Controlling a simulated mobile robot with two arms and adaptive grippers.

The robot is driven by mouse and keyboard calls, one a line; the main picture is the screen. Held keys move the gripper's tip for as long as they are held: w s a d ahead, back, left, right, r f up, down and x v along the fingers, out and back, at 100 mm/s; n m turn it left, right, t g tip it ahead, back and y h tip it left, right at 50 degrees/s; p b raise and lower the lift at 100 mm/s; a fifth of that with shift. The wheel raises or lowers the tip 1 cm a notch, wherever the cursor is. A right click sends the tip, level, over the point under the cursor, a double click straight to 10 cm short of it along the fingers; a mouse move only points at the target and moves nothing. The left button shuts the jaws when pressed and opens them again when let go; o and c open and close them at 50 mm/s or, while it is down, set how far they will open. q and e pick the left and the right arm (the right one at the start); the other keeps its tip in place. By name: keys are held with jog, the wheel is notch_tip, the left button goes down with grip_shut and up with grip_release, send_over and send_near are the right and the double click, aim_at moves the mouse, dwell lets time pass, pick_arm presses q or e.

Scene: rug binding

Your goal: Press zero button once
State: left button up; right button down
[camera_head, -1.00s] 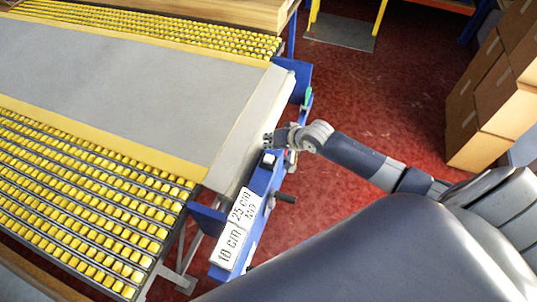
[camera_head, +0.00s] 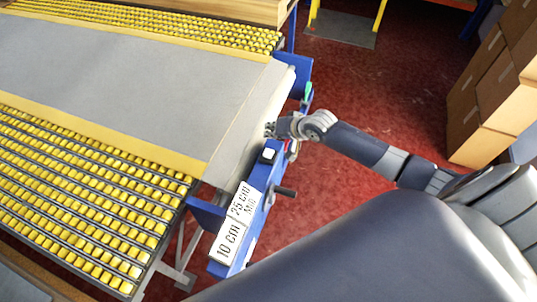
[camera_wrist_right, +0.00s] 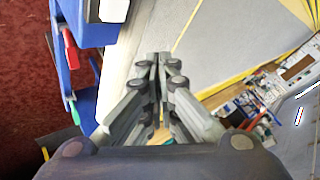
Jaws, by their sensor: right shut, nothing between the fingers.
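A small white button (camera_head: 268,154) sits on the blue side panel (camera_head: 262,178) at the end of the machine. I cannot read any mark on it, so I cannot tell whether it is the zero button. A white piece (camera_wrist_right: 113,10) on the blue panel also shows at the top of the right wrist view. My right gripper (camera_head: 271,129) is shut and empty, just beyond the white button and close to the grey machine edge. Its closed fingers (camera_wrist_right: 156,62) show in the wrist view, apart from the white piece. My left gripper is not in view.
A green part (camera_head: 308,92) is farther along. A red part (camera_wrist_right: 70,48) shows in the wrist view. Yellow rollers (camera_head: 90,205) flank the grey bed; cardboard boxes (camera_head: 490,90) stand right.

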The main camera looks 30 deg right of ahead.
jog(key=b, duration=0.4)
send_over(271, 151)
notch_tip(271, 151, down, 5)
jog(key=shift+r, duration=0.1)
jog(key=shift+f+b, duration=0.4)
jog(key=shift+f, duration=0.55)
jog(key=shift+f, duration=0.15)
jog(key=shift+f, duration=0.25)
jog(key=shift+f+b, duration=0.35)
jog(key=shift+f, duration=0.4)
dwell(0.8)
dwell(0.4)
jog(key=shift+a+r+p, duration=0.1)
jog(key=shift+r+p, duration=1)
jog(key=shift+p, duration=0.15)
